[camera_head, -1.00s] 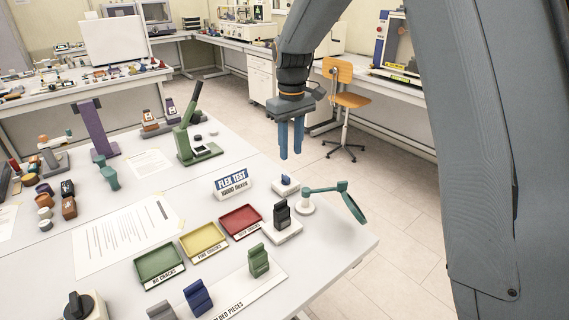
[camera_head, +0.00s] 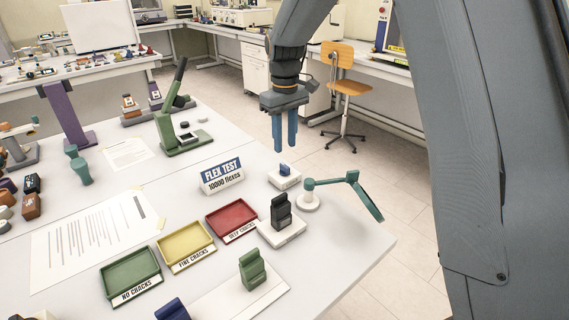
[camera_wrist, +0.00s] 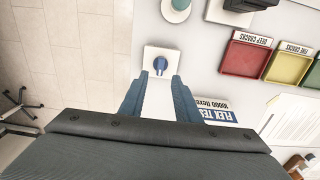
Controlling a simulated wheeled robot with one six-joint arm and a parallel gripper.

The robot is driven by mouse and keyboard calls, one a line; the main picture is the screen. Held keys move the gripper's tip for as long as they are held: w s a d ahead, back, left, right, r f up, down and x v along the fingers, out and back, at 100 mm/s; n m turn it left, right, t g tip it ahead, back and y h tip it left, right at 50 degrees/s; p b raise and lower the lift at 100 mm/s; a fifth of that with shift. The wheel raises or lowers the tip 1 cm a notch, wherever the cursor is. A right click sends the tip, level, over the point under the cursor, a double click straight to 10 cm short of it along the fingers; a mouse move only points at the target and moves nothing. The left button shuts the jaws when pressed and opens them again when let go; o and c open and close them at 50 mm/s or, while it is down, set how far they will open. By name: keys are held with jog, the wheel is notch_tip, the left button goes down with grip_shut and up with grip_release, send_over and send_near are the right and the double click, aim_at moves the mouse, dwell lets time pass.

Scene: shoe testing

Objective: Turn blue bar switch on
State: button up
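The blue bar switch (camera_head: 285,169) is a small blue knob on a white square base (camera_head: 284,180) near the table's far right edge. In the wrist view the blue knob (camera_wrist: 161,64) sits on its white base (camera_wrist: 162,55), just beyond and between the fingertips. My gripper (camera_head: 285,150) points down with two blue fingers and looks to be above the switch in the head view. It also shows in the wrist view (camera_wrist: 161,78), where its fingers are apart with nothing between them. I cannot tell the exact height gap.
A flex test sign (camera_head: 221,175) stands left of the switch. A green magnifier arm (camera_head: 345,182) on a round white base is close on the right. A dark block on a white stand (camera_head: 281,214) and a red tray (camera_head: 232,220) are nearer. The floor lies beyond the table edge.

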aim_at(285, 165)
notch_tip(285, 165, down, 7)
jog(key=shift+f+p, duration=0.15)
jog(key=shift+p, duration=1.05)
grip_shut()
